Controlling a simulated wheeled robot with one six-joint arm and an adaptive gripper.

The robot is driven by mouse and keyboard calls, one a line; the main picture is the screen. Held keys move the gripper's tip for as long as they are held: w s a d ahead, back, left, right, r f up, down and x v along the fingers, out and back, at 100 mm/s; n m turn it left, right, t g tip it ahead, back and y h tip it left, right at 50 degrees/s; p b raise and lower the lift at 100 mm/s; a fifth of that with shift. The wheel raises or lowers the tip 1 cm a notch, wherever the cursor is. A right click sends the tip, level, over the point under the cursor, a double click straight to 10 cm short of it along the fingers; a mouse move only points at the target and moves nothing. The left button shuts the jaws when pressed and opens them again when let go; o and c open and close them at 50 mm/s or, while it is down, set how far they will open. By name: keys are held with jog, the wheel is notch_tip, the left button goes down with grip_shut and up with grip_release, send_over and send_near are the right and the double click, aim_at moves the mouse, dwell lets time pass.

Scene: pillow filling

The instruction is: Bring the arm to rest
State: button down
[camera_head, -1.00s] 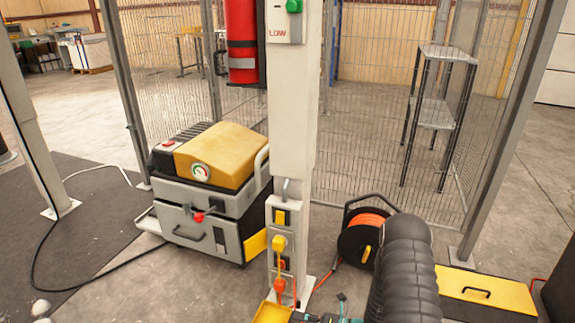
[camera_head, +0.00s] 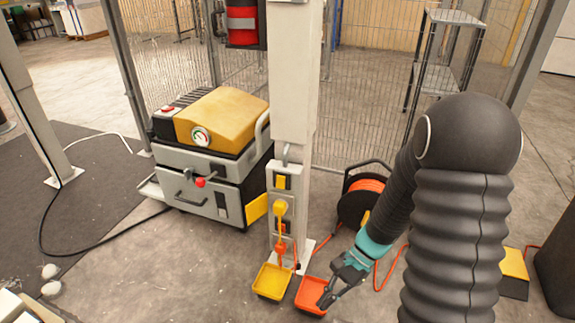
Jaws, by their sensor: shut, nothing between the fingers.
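My arm, in a black ribbed sleeve with a teal wrist band, reaches in from the right of the head view. My gripper (camera_head: 328,296) points down and left, over the right part of the orange-red tray (camera_head: 308,292). Its dark fingers look closed and nothing shows between them. I cannot tell whether the fingertips touch the tray.
A yellow tray (camera_head: 271,281) is beside the orange-red one, at the foot of a white post (camera_head: 292,90) with plugs and cords. A cable reel (camera_head: 358,205) stands behind my arm. A yellow-topped machine (camera_head: 215,125) stands left.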

jog(key=s+d+r+n+t+h, duration=0.2)
jog(key=r+n+t, duration=0.1)
jog(key=r, duration=0.5)
jog(key=s+d+r+n+t+h, duration=0.2)
jog(key=s+r+n+t, duration=0.1)
jog(key=r, duration=0.6)
jog(key=s+d+r+n+t+h, duration=0.2)
jog(key=s+r+n+t+h, duration=0.1)
jog(key=r, duration=0.5)
jog(key=shift+d+r+n+t, duration=0.2)
jog(key=shift+n+t, duration=0.4)
jog(key=shift+t, duration=0.1)
